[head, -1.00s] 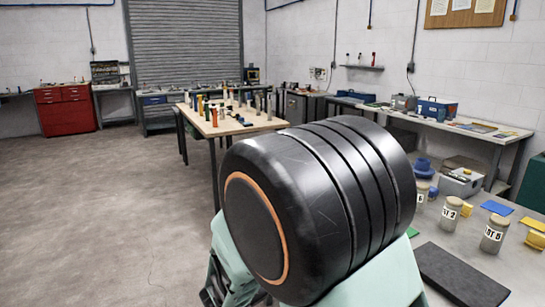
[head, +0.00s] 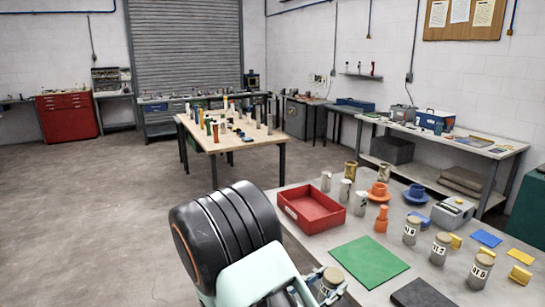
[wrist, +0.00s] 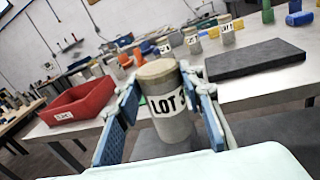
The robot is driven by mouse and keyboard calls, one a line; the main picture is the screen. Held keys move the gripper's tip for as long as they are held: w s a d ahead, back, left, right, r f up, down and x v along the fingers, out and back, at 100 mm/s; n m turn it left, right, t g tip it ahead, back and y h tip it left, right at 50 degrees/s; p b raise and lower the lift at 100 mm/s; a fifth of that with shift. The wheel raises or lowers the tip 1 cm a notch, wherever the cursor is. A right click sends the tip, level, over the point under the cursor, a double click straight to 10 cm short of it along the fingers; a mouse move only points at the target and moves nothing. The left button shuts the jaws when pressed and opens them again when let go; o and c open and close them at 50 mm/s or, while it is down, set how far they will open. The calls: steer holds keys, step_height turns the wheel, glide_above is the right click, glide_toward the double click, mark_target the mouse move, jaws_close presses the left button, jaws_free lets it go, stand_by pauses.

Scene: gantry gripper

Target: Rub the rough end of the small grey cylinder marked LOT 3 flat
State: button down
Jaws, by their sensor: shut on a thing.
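My gripper (wrist: 160,112) is shut on a small grey cylinder (wrist: 172,128) with a tan, uneven-looking top end. It is upright between the blue finger pads in the wrist view. In the head view the held cylinder (head: 331,281) shows at the bottom, beside my gripper (head: 318,286), above or at the table's near edge. A dark flat slab (head: 421,294) lies to its right on the table and also shows in the wrist view (wrist: 255,59). Whether the cylinder touches anything below is hidden.
A green mat (head: 370,261), a red tray (head: 311,208), orange parts (head: 381,219) and a grey box (head: 453,213) are behind. The floor at left is clear.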

steer(key=shift+n, duration=0.8)
steer(key=shift+r+p, duration=0.15)
steer(key=shift+p, duration=0.3)
steer(key=shift+r+n+p, duration=0.25)
steer(key=shift+n+p, duration=0.75)
steer(key=shift+p, duration=0.2)
steer(key=n+p, duration=0.3)
steer(key=shift+n, duration=0.4)
steer(key=n+p, duration=0.2)
steer(key=n, duration=0.1)
steer(key=shift+f+n+p, duration=0.1)
steer(key=shift+n+p, duration=0.2)
steer(key=shift+p, duration=0.05)
steer(key=shift+f+n, duration=0.25)
steer(key=shift+n, duration=0.85)
steer(key=n, duration=0.6)
